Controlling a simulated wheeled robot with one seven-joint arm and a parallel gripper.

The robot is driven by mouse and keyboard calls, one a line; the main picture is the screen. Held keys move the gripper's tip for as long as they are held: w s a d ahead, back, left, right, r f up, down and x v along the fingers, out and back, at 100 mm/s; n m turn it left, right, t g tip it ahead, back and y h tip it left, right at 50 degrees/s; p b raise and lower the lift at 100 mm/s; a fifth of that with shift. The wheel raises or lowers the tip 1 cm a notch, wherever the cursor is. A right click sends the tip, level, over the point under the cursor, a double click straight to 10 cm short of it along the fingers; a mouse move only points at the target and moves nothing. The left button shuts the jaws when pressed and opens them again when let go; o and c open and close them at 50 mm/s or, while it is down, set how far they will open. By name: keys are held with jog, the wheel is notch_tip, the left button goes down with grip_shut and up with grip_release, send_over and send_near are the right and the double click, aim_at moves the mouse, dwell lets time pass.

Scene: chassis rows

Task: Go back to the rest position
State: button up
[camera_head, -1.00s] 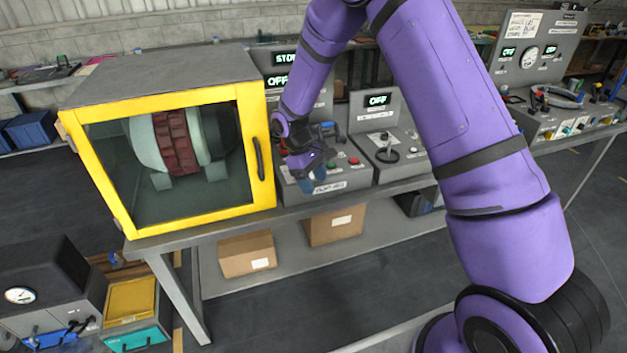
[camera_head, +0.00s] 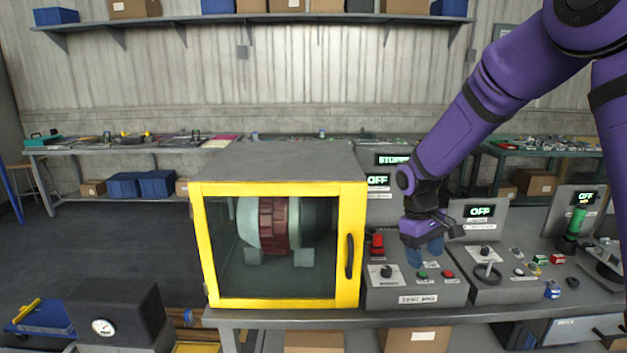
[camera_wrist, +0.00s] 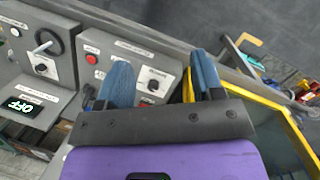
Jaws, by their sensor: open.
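My gripper (camera_head: 424,250) hangs from the purple arm, pointing down above the grey control panel (camera_head: 415,297) just right of the yellow-framed cabinet. Its blue fingers are apart and empty; they also show in the wrist view (camera_wrist: 165,85), over the panel with a red button and a black knob. In the head view the fingers hide part of the panel, and I cannot tell if they touch it.
The yellow-framed cabinet (camera_head: 357,192) with a clear door and a red drum (camera_head: 273,226) inside stands close left of my gripper. A second panel (camera_head: 497,285) with an OFF display stands to the right. Cardboard boxes (camera_head: 415,339) sit under the bench.

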jog(key=s+d+r+m+t+y, duration=0.1)
jog(key=s+d+r+m+t, duration=0.2)
jog(key=s+r, duration=1.15)
jog(key=s+d+r+m+t, duration=0.1)
jog(key=s+r+t, duration=0.1)
jog(key=s, duration=0.5)
jog(key=s+d+r+m+t+y, duration=0.1)
jog(key=s+r+m+t, duration=0.1)
jog(key=s, duration=0.6)
jog(key=shift+r, duration=0.9)
